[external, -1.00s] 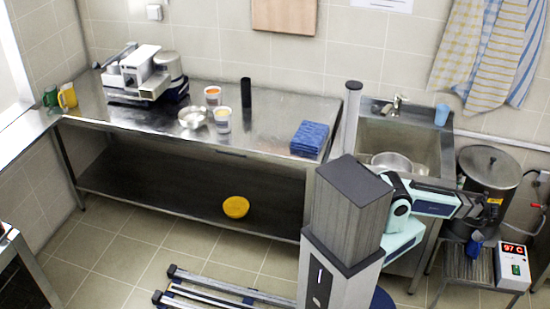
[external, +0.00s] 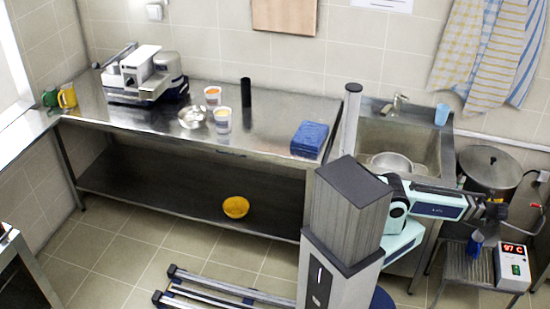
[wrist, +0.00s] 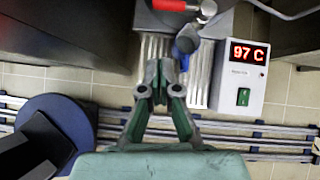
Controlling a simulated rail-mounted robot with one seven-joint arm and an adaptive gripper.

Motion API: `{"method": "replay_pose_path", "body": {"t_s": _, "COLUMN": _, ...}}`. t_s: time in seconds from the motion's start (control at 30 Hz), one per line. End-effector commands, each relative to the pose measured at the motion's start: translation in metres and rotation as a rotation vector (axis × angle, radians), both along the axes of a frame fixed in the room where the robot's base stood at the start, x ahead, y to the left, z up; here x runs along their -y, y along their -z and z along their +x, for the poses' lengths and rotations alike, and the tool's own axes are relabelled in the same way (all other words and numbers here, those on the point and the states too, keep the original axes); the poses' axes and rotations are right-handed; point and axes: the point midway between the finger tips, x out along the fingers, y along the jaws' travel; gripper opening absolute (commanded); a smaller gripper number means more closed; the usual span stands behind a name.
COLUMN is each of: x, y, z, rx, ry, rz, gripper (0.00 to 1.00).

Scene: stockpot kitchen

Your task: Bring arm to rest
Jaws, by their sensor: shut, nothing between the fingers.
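My gripper (wrist: 168,68) is shut and empty in the wrist view, its two green fingers close together at the tips. In the external view my arm reaches right, past the sink, to the front of the stockpot (external: 490,165). The gripper's fingers are hard to make out there.
A white temperature box (wrist: 240,60) showing 97 C stands right of the stand. A red handle (wrist: 207,8) is near the pot. The sink (external: 410,145) holds a metal bowl (external: 388,163).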

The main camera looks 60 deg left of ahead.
Motion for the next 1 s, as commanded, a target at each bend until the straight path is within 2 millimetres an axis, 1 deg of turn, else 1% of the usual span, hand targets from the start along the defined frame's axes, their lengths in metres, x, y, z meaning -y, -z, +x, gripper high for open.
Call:
{"method": "replay_pose_path", "body": {"t_s": 0.13, "x": 0.004, "y": 0.005, "z": -0.005, "rx": 0.067, "ry": -0.164, "rz": -0.120, "gripper": 0.00}}
{"method": "replay_pose_path", "body": {"t_s": 0.2, "x": 0.009, "y": 0.011, "z": -0.012, "rx": 0.099, "ry": -0.288, "rz": -0.214, "gripper": 0.00}}
{"method": "replay_pose_path", "body": {"t_s": 0.27, "x": 0.009, "y": 0.026, "z": -0.024, "rx": 0.112, "ry": -0.417, "rz": -0.291, "gripper": 0.00}}
{"method": "replay_pose_path", "body": {"t_s": 0.37, "x": -0.005, "y": 0.062, "z": -0.048, "rx": 0.118, "ry": -0.679, "rz": -0.396, "gripper": 0.00}}
{"method": "replay_pose_path", "body": {"t_s": 0.4, "x": -0.014, "y": 0.078, "z": -0.059, "rx": 0.118, "ry": -0.797, "rz": -0.426, "gripper": 0.00}}
{"method": "replay_pose_path", "body": {"t_s": 0.5, "x": -0.039, "y": 0.116, "z": -0.089, "rx": 0.116, "ry": -1.074, "rz": -0.469, "gripper": 0.00}}
{"method": "replay_pose_path", "body": {"t_s": 0.57, "x": -0.054, "y": 0.136, "z": -0.108, "rx": 0.116, "ry": -1.226, "rz": -0.477, "gripper": 0.00}}
{"method": "replay_pose_path", "body": {"t_s": 0.6, "x": -0.063, "y": 0.148, "z": -0.120, "rx": 0.115, "ry": -1.324, "rz": -0.478, "gripper": 0.00}}
{"method": "replay_pose_path", "body": {"t_s": 0.67, "x": -0.076, "y": 0.165, "z": -0.140, "rx": 0.114, "ry": -1.461, "rz": -0.469, "gripper": 0.00}}
{"method": "replay_pose_path", "body": {"t_s": 0.7, "x": -0.085, "y": 0.176, "z": -0.153, "rx": 0.114, "ry": -1.549, "rz": -0.459, "gripper": 0.00}}
{"method": "replay_pose_path", "body": {"t_s": 0.77, "x": -0.097, "y": 0.191, "z": -0.174, "rx": 0.113, "ry": -1.674, "rz": -0.438, "gripper": 0.00}}
{"method": "replay_pose_path", "body": {"t_s": 0.8, "x": -0.105, "y": 0.200, "z": -0.188, "rx": 0.111, "ry": -1.754, "rz": -0.420, "gripper": 0.00}}
{"method": "replay_pose_path", "body": {"t_s": 0.87, "x": -0.116, "y": 0.213, "z": -0.209, "rx": 0.107, "ry": -1.865, "rz": -0.389, "gripper": 0.00}}
{"method": "replay_pose_path", "body": {"t_s": 0.9, "x": -0.123, "y": 0.221, "z": -0.223, "rx": 0.103, "ry": -1.933, "rz": -0.365, "gripper": 0.00}}
{"method": "replay_pose_path", "body": {"t_s": 0.97, "x": -0.133, "y": 0.232, "z": -0.246, "rx": 0.093, "ry": -2.026, "rz": -0.327, "gripper": 0.00}}
{"method": "replay_pose_path", "body": {"t_s": 1.0, "x": -0.139, "y": 0.238, "z": -0.260, "rx": 0.082, "ry": -2.077, "rz": -0.301, "gripper": 0.00}}
